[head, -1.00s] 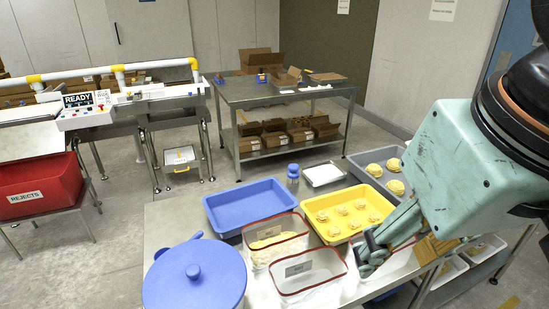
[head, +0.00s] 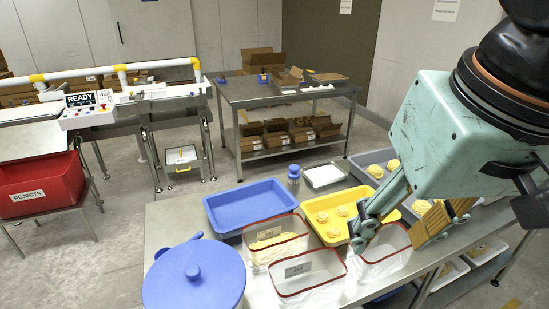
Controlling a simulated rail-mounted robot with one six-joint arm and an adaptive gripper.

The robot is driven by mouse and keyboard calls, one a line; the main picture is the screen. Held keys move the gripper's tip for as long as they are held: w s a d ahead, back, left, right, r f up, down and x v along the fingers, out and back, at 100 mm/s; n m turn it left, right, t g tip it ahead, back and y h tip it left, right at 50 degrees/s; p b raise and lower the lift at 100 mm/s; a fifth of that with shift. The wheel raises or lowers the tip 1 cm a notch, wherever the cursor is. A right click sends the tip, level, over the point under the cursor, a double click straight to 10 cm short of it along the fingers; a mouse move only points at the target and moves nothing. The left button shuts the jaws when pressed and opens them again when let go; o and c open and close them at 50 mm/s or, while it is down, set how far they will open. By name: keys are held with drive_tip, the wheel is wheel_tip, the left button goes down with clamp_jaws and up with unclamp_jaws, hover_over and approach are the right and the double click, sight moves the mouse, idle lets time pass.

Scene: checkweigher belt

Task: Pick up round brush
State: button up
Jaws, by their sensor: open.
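My gripper (head: 390,236) is open at the right, with its fingers spread above a clear red-rimmed bin (head: 388,262). A tan, ridged piece (head: 437,220) shows by the right-hand finger; I cannot tell whether it is a brush or part of something else. I cannot identify the round brush with certainty. A small blue upright object with a knob-like top (head: 293,175) stands behind the trays, well left of my gripper. My gripper and arm hide part of the table's right side.
A blue tray (head: 222,222), a yellow tray (head: 311,213) with dough-like pieces, and a grey tray (head: 360,163) crowd the table. A large blue lidded tub (head: 180,290) stands front left. Other red-rimmed bins (head: 309,291) stand near the front.

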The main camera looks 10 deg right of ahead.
drive_tip(key=w+r+m+p, duration=0.2)
drive_tip(key=w+r+m, duration=0.15)
drive_tip(key=w, duration=0.55)
drive_tip(key=m+g+p, duration=0.4)
drive_tip(key=m+p, duration=0.6)
drive_tip(key=m, duration=1)
hover_over(295, 166)
wheel_tip(295, 166, down, 22)
drive_tip(key=r, duration=0.1)
drive_tip(key=shift+s+f, duration=0.15)
drive_tip(key=shift+f, duration=0.1)
drive_tip(key=shift+f, duration=0.1)
drive_tip(key=shift+f, duration=4.2)
drive_tip(key=shift+f, duration=0.15)
